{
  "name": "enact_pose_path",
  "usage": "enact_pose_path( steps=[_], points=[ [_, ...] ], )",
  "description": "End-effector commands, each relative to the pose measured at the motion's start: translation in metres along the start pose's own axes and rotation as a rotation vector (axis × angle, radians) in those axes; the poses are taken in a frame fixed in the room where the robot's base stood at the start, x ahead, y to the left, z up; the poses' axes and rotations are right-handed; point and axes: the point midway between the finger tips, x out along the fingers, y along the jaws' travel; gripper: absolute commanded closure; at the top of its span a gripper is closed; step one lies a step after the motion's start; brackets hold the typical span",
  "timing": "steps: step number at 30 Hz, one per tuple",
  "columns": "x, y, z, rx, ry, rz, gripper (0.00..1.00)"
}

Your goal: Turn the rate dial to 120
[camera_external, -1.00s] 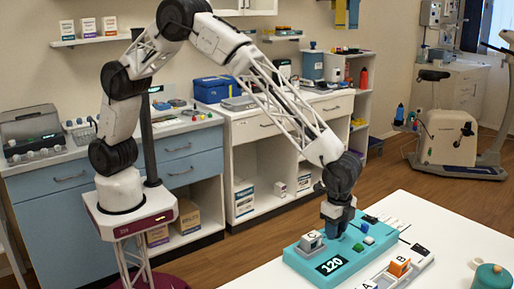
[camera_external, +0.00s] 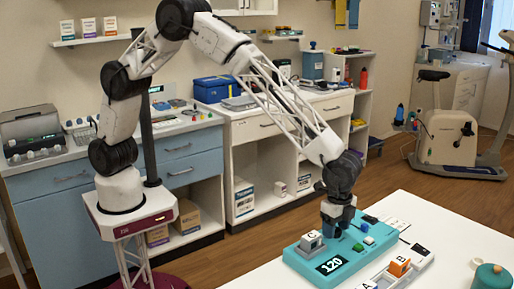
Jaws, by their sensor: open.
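The teal console (camera_external: 343,256) lies on the white table, and its dark display (camera_external: 331,264) reads 120. A grey block marked C (camera_external: 312,240) sits on its left part. My gripper (camera_external: 335,231) points down over the back of the console. Its jaws are open, and its fingertips are close to the console top. The rate dial is not clearly visible; the gripper may hide it. I cannot tell whether the fingers touch anything.
A pale tray with an orange block marked B (camera_external: 400,266) and a white block marked A (camera_external: 369,285) lies in front of the console. A teal round container (camera_external: 490,277) stands at the right.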

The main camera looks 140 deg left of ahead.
Motion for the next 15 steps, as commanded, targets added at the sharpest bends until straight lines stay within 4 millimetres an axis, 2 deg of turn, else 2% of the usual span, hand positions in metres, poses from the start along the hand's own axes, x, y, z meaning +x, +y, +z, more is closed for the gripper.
enact_pose_path(
  steps=[15],
  points=[
    [-0.057, 0.0, 0.0, 0.0, 0.002, -0.001, 0.41]
  ],
)
